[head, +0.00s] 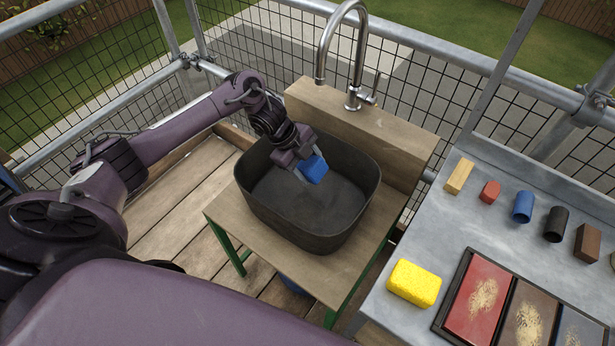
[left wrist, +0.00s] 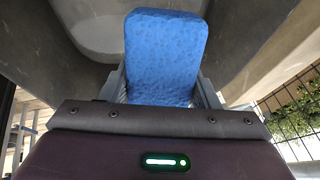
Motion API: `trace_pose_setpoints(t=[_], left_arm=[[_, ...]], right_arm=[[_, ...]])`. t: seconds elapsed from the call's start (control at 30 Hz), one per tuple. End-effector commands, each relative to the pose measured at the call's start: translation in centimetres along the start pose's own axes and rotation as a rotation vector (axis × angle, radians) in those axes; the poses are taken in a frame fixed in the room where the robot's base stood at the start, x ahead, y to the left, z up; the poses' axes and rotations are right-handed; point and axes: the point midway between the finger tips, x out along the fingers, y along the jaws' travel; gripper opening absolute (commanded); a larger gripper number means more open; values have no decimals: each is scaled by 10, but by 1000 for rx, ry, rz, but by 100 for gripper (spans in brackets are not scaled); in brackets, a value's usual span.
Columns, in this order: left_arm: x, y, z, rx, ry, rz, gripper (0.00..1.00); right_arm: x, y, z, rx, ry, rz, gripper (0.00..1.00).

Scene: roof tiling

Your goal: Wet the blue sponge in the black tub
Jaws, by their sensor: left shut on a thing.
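The blue sponge (head: 313,169) is held between the fingers of my left gripper (head: 306,166), inside the opening of the black tub (head: 262,213). The sponge also shows in the left wrist view (left wrist: 166,55), upright between the two fingers, with the tub's grey inner wall (left wrist: 262,30) around it. The sponge appears above the tub's floor; I cannot tell whether it touches water. The tub stands on a wooden stand (head: 222,213) under a metal tap (head: 352,60). My right gripper is not in view.
A metal bench (head: 430,235) at right holds a yellow sponge (head: 414,283), trays of coloured powder (head: 477,298) and several small coloured blocks and cups (head: 522,207). A wooden backboard (head: 358,130) rises behind the tub. Mesh railings border the deck. Bare planks (head: 175,215) lie left of the stand.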

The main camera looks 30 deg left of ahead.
Motion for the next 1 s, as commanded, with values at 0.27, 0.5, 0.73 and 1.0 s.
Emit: trace_pose_setpoints(t=[0.27,0.5,0.73,1.0], left_arm=[[-23,-7,-10,0,0,0,37],[-40,-13,-18,-1,0,0,37],[-56,-18,-25,0,0,0,37],[-64,-20,-29,0,0,0,37]], right_arm=[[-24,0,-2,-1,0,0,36],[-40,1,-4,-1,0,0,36],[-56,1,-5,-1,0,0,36],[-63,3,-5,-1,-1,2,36]])
